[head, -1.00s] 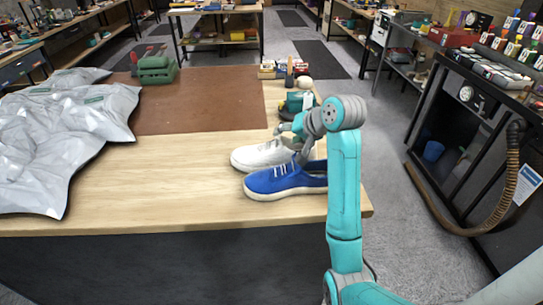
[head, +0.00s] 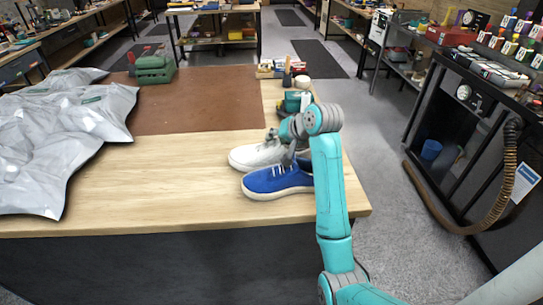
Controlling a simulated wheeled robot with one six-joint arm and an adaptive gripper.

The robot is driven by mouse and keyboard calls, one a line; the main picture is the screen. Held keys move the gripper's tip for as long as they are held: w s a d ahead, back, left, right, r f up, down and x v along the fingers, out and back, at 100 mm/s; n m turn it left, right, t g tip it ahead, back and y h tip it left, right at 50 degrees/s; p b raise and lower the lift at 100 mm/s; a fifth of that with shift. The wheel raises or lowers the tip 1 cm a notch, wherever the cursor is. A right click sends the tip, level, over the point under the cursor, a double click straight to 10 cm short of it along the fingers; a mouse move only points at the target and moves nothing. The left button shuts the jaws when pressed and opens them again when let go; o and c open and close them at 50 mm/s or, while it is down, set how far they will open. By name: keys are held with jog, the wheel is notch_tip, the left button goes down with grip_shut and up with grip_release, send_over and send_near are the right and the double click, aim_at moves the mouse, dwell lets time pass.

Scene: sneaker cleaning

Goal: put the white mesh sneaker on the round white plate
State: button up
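A white sneaker (head: 249,157) lies on the wooden table with its toe to the left. A blue sneaker (head: 275,182) with a white sole lies just in front of it. My gripper (head: 280,146) is over the white sneaker's right part, behind the blue one. Its fingers are small and partly hidden by my arm, so I cannot tell whether they are open or shut on it. The white sneaker appears to rest on the table. I see no round white plate.
Grey plastic bags (head: 60,140) cover the table's left side. Small items stand at the back right. The wood left of the sneakers is clear.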

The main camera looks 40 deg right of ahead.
grip_shut()
jog(key=shift+r, duration=0.15)
notch_tip(320, 180, up, 18)
dwell(0.5)
